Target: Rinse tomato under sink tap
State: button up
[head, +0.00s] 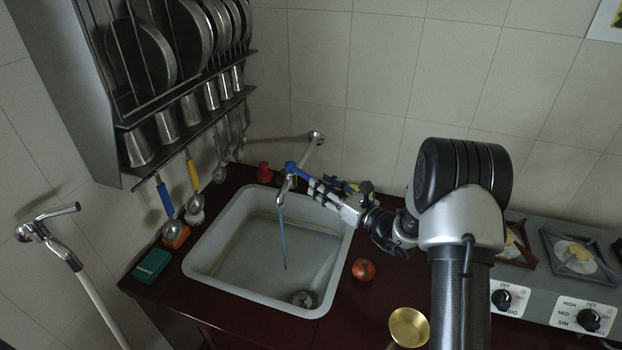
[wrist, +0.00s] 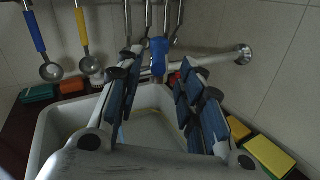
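The red tomato (head: 363,270) rests on the dark red counter just right of the sink (head: 228,283). It is not seen in the wrist view. The tap (head: 312,147) comes out of the wall over the sink and has a blue handle (head: 291,167). A thin blue stream of water (head: 284,245) falls from the spout into the basin. My gripper (head: 312,186) is beside the tap, over the sink's back right edge. In the wrist view, its blue-padded fingers are spread apart, with the blue handle (wrist: 158,58) between or just beyond the tips. Contact cannot be told.
A green sponge (head: 152,264) and an orange one (head: 176,237) lie left of the sink. Yellow sponges (wrist: 268,156) lie behind my gripper's right side. Utensils hang from a wall rack (head: 190,90). A stove (head: 560,275) stands right. A brass bowl (head: 409,327) sits in front.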

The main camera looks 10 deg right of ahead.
jog(key=v, duration=0.5)
jog(key=shift+a, duration=0.1)
